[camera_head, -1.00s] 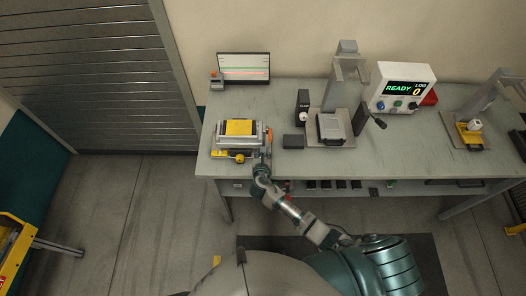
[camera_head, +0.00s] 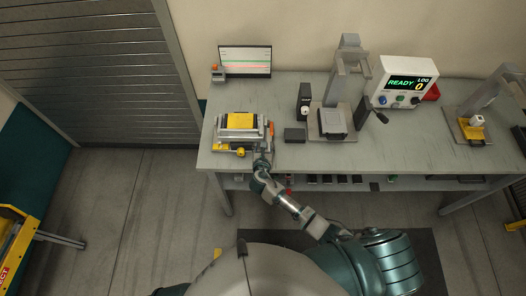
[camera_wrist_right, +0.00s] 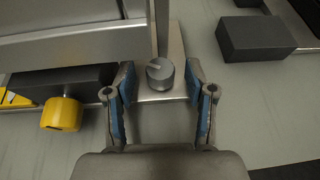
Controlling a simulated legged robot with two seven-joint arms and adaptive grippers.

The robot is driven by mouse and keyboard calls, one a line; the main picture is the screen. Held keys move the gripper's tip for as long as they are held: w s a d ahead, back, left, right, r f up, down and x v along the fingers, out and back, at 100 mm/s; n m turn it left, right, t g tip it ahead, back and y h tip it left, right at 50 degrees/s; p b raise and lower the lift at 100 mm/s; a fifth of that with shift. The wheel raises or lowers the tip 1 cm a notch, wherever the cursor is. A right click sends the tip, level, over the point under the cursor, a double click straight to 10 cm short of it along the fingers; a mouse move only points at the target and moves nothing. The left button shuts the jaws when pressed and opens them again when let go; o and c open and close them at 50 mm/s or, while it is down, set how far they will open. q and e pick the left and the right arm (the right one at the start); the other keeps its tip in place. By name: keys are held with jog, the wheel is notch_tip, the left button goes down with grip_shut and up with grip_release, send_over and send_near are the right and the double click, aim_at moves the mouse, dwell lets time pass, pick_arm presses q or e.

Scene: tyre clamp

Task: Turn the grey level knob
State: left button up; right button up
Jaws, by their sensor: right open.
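The grey level knob (camera_wrist_right: 160,73) is a small round cylinder with a pointer line on top, on the metal base of the clamp fixture (camera_head: 240,124). In the right wrist view it stands between the fingertips of my right gripper (camera_wrist_right: 160,85). The two blue-padded fingers are open, one on each side of the knob, with a gap to it. In the head view my right gripper (camera_head: 262,160) is at the front right corner of the fixture, and the knob is too small or hidden to make out. My left gripper is not in view.
A yellow knob (camera_wrist_right: 62,114) sits left of my right gripper. A dark block (camera_head: 294,135) lies on the bench (camera_head: 400,150) to the right of the fixture. A press stand (camera_head: 333,122), a READY display box (camera_head: 404,82) and a monitor (camera_head: 245,61) stand further back.

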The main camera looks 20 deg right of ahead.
jog(key=v, duration=1.1)
jog(key=shift+s, duration=0.25)
jog(key=shift+a, duration=0.1)
